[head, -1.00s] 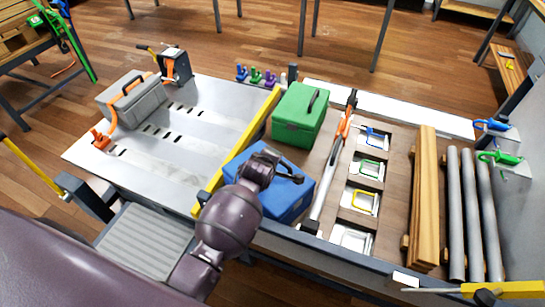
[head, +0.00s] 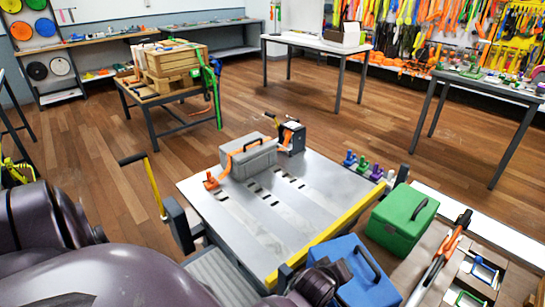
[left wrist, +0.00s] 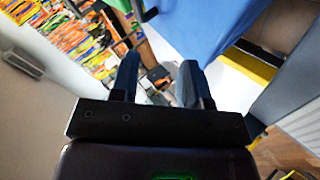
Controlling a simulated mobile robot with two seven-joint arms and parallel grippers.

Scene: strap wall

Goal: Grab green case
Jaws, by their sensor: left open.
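The green case (head: 396,230) stands closed on the right part of the bench in the head view, with a dark handle on its lid. The blue case (head: 370,288) stands nearer to me, also with a dark handle. My left gripper (head: 338,272) is at the bottom edge of the head view, over or beside the blue case and apart from the green one. In the left wrist view its two fingers (left wrist: 160,72) are spread with nothing between them, and the blue case (left wrist: 208,25) fills the upper middle. My right gripper is not in view.
A yellow bar (head: 335,235) divides the metal plate (head: 285,215) from the cases. A grey case (head: 253,158) under an orange strap stands on the plate. Small coloured pieces (head: 362,165) stand behind the bar. A long ratchet bar (head: 440,255) lies right of the green case.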

